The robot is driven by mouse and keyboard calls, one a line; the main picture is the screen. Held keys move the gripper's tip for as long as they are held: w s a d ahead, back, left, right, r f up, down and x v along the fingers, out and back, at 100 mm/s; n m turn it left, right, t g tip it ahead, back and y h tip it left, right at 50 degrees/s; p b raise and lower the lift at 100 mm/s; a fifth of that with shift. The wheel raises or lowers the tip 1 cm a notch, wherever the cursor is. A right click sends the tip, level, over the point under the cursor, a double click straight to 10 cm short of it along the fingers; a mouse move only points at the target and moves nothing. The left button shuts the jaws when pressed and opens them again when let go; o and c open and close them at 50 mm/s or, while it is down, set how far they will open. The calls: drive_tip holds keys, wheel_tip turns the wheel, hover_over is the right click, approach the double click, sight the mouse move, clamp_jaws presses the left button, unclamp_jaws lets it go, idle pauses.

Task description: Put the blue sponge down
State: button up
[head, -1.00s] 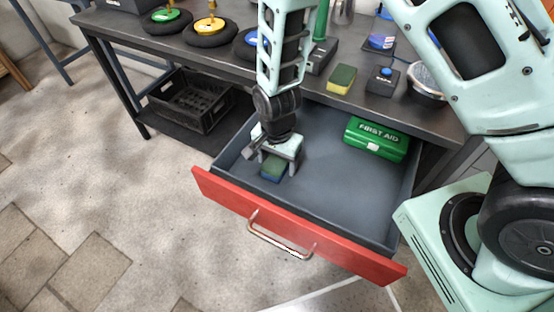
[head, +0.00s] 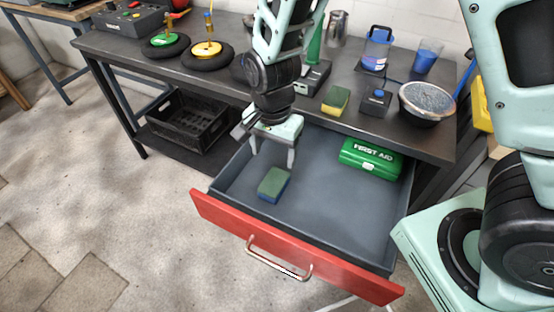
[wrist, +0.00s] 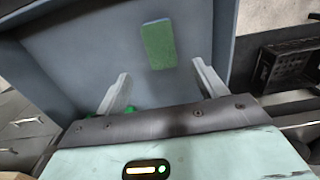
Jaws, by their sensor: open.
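The blue sponge (head: 273,185), with a green top, lies flat on the floor of the open drawer (head: 330,216), toward its left front. It also shows in the wrist view (wrist: 158,44), beyond my fingertips and roughly between their lines. My gripper (head: 272,158) is open and empty above the drawer, behind and above the sponge and apart from it. Both fingers show spread in the wrist view (wrist: 160,75).
A green first aid box (head: 371,157) lies in the drawer's back right. The red drawer front (head: 290,250) has a metal handle. On the bench above are a yellow and green sponge (head: 336,100), a bowl (head: 427,102) and a blue-lidded jar (head: 376,48). A black crate (head: 187,112) sits on the lower shelf.

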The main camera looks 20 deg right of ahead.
drive_tip(key=s+r+n, duration=1.4)
drive_tip(key=s+n, duration=0.3)
drive_tip(key=s, duration=0.1)
drive_tip(key=shift+s+d+y, duration=0.15)
drive_tip(key=shift+s+y, duration=0.05)
drive_tip(key=shift+y, duration=0.1)
drive_tip(key=shift+r, duration=0.1)
wheel_tip(320, 180, up, 6)
drive_tip(key=p, duration=0.6)
drive_tip(key=shift+o, duration=0.5)
drive_tip(key=shift+w+f, duration=0.1)
drive_tip(key=shift+f, duration=0.1)
